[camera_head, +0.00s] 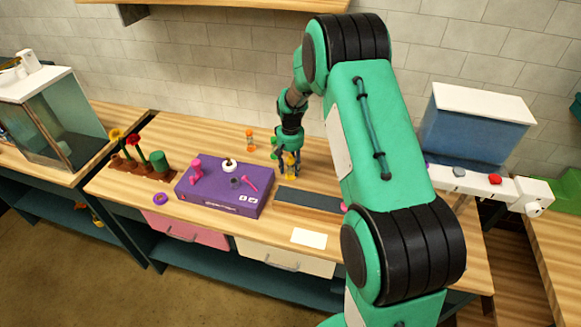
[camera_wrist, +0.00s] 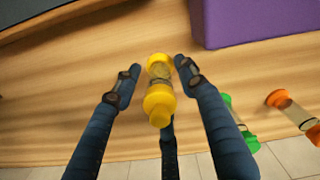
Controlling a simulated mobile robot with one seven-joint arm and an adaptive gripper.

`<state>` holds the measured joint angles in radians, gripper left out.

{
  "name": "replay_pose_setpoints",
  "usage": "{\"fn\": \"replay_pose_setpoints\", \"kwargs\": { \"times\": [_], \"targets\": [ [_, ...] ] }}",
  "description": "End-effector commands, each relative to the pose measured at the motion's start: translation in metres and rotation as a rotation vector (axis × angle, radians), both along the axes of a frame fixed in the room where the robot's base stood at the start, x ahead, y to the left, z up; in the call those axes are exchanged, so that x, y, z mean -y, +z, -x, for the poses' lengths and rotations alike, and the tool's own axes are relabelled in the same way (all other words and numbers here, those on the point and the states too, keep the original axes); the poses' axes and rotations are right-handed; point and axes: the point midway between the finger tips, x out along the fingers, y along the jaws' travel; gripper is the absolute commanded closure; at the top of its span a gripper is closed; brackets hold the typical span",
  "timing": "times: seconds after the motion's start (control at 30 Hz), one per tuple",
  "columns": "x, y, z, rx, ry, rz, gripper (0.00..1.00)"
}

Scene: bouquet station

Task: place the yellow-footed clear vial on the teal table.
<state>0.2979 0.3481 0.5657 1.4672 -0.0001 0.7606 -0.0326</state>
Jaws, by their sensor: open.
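The yellow-footed clear vial (camera_wrist: 158,84) has yellow ends and a short clear middle. Gaps show between the two front fingers and the vial. In the head view my gripper (camera_head: 290,150) points down over it. I see teal lower shelving (camera_head: 285,288), but no clearly teal tabletop.
A purple box (camera_head: 222,198) with small items stands left of the vial. An orange-ended vial (camera_wrist: 290,109) and a green-ended one (camera_wrist: 240,125) stand nearby. The dark strip (camera_head: 310,200) and a white card (camera_head: 309,238) lie to the right and front. Potted flowers (camera_head: 135,148) stand at left.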

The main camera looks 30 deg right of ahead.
Motion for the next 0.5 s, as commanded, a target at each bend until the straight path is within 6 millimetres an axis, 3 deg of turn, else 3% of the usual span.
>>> {"fn": "replay_pose_setpoints", "kwargs": {
  "times": [0.27, 0.5],
  "targets": [
    [0.000, 0.010, 0.000, 0.001, 0.000, 0.000, 0.58],
    [0.000, 0.040, -0.001, 0.003, 0.000, 0.001, 0.58]
  ]
}}
